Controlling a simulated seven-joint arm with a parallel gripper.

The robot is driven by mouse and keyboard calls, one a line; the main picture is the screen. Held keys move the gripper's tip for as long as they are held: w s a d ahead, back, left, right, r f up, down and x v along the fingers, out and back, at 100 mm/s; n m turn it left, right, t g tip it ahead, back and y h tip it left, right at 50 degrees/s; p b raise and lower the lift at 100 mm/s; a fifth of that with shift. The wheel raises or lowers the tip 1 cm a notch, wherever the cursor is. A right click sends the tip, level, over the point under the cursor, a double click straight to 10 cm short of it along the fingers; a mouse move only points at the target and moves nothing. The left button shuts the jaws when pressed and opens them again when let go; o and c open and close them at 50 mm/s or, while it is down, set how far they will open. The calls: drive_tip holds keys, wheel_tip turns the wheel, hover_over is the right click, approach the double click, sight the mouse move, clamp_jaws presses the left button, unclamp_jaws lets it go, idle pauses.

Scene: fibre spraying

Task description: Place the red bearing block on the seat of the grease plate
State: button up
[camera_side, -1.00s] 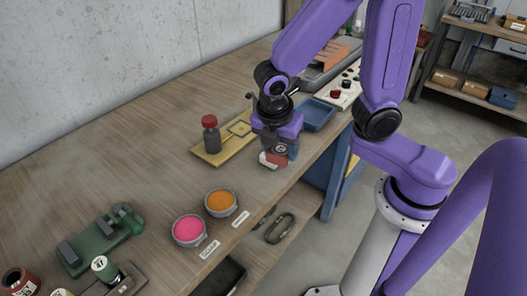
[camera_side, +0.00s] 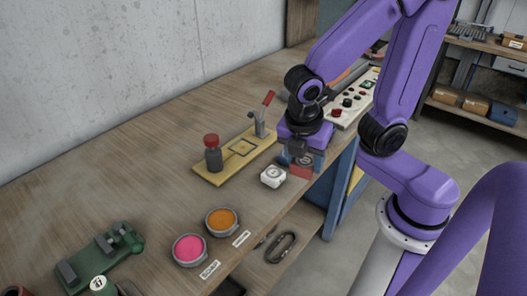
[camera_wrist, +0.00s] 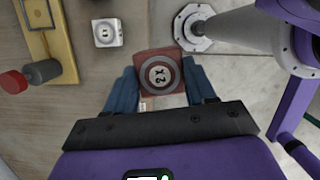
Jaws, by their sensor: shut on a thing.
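My gripper (camera_side: 303,161) is shut on the red bearing block (camera_side: 300,171). In the wrist view my gripper's blue fingers (camera_wrist: 160,90) flank the block (camera_wrist: 158,68), whose face carries a round marking. The block is near the table's front edge; its height above the table is hard to tell. The yellow grease plate (camera_side: 212,175) lies to the left of my gripper in the side view, with a dark square outline as its seat (camera_side: 243,147). The seat looks empty. Part of the plate (camera_wrist: 60,45) shows at the wrist view's upper left.
A white block (camera_side: 272,176) stands between plate and gripper, also in the wrist view (camera_wrist: 108,33). Pink (camera_side: 189,250) and orange (camera_side: 221,221) cups are nearer.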

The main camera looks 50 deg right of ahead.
drive_tip(key=w+d+m, duration=0.1)
drive_tip(key=w+d, duration=0.1)
drive_tip(key=w, duration=0.4)
drive_tip(key=m, duration=0.1)
hover_over(245, 146)
drive_tip(key=a, duration=0.1)
drive_tip(key=f, duration=0.8)
drive_tip(key=shift+s+a+f, duration=0.15)
drive_tip(key=shift+s+a, duration=0.05)
drive_tip(key=shift+w+f, duration=0.2)
drive_tip(key=shift+f, duration=1.55)
drive_tip(key=shift+f, duration=0.2)
drive_tip(key=o, duration=1.4)
drive_tip(key=shift+c, duration=0.2)
drive_tip(key=shift+r, duration=0.1)
